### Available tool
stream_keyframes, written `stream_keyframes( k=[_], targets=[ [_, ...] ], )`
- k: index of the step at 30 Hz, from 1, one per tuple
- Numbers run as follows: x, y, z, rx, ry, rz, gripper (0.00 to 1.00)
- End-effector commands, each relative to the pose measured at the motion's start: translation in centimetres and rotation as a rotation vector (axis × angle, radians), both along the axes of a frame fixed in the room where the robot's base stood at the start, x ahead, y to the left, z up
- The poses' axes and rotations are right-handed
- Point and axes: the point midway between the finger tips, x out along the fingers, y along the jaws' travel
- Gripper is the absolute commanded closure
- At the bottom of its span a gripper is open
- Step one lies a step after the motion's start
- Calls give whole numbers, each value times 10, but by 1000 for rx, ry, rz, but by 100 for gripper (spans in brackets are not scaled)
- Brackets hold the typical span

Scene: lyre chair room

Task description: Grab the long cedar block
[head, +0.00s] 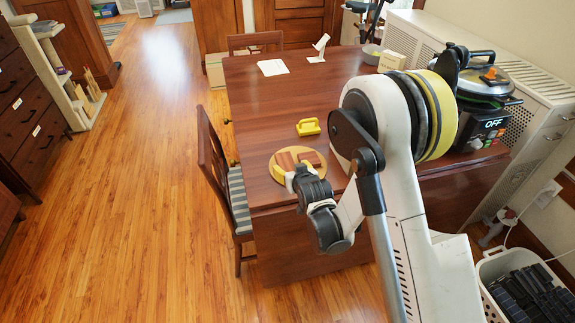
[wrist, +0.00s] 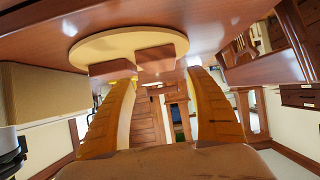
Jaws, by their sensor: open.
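Two reddish-brown wooden blocks lie on a round pale wooden board (wrist: 95,48) on the table. In the head view, one block (head: 284,161) is at the board's left and the other (head: 313,158) at its right. My wrist view is inverted and shows a block at left (wrist: 112,68) and another at right (wrist: 157,54). I cannot tell for certain which is the long cedar block. My gripper (head: 292,175) is at the board's near edge. Its tan fingers (wrist: 161,82) are spread apart in the wrist view, with nothing held between them. My gripper partly hides the board.
A yellow object with a handle (head: 308,127) lies behind the board on the dark-red table (head: 260,110). A chair (head: 215,160) stands at the table's left. A cooker (head: 486,95) stands at right. The table's left-middle is clear.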

Motion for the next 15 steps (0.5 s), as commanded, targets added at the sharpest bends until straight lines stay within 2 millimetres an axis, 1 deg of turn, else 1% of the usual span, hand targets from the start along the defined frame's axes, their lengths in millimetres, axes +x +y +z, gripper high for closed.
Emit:
stream_keyframes(
  k=[1,3,8,15],
  targets=[
    [8,2,-5,0,0,0,35],
    [16,4,-11,0,1,0,35],
    [26,7,-16,0,1,0,35],
    [55,15,-38,0,3,0,35]
  ],
)
